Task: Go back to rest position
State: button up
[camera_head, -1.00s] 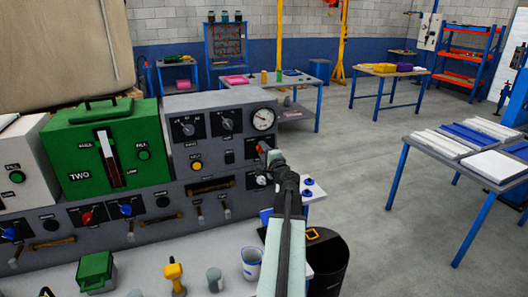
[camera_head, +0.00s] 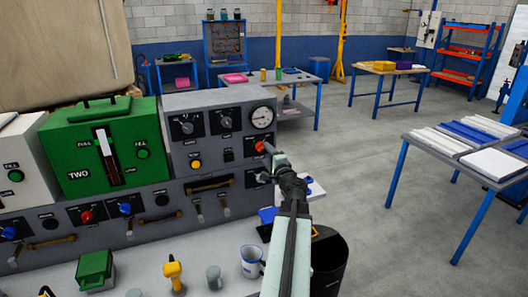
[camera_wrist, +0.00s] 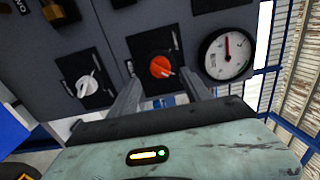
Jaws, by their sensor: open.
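My gripper (camera_head: 268,149) is at the right end of the grey panel (camera_head: 222,150), close to a red-orange knob (camera_head: 260,146). In the wrist view my gripper (camera_wrist: 162,90) has its two fingers apart, with nothing held between them. The orange knob (camera_wrist: 161,67) shows beyond and between the fingertips; whether they touch it cannot be told. A white knob (camera_wrist: 88,88) is to the left and a round gauge (camera_wrist: 228,54) to the right.
A green unit marked TWO (camera_head: 104,150) sits at the panel's left. A white mug (camera_head: 252,261) and a yellow tool (camera_head: 173,275) stand on the bench below. A dark bin (camera_head: 328,262) is beside my arm. Open floor (camera_head: 350,165) lies to the right.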

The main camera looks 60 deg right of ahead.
jog(key=v, duration=0.2)
jog(key=shift+s+a, duration=0.25)
jog(key=shift+s, duration=0.05)
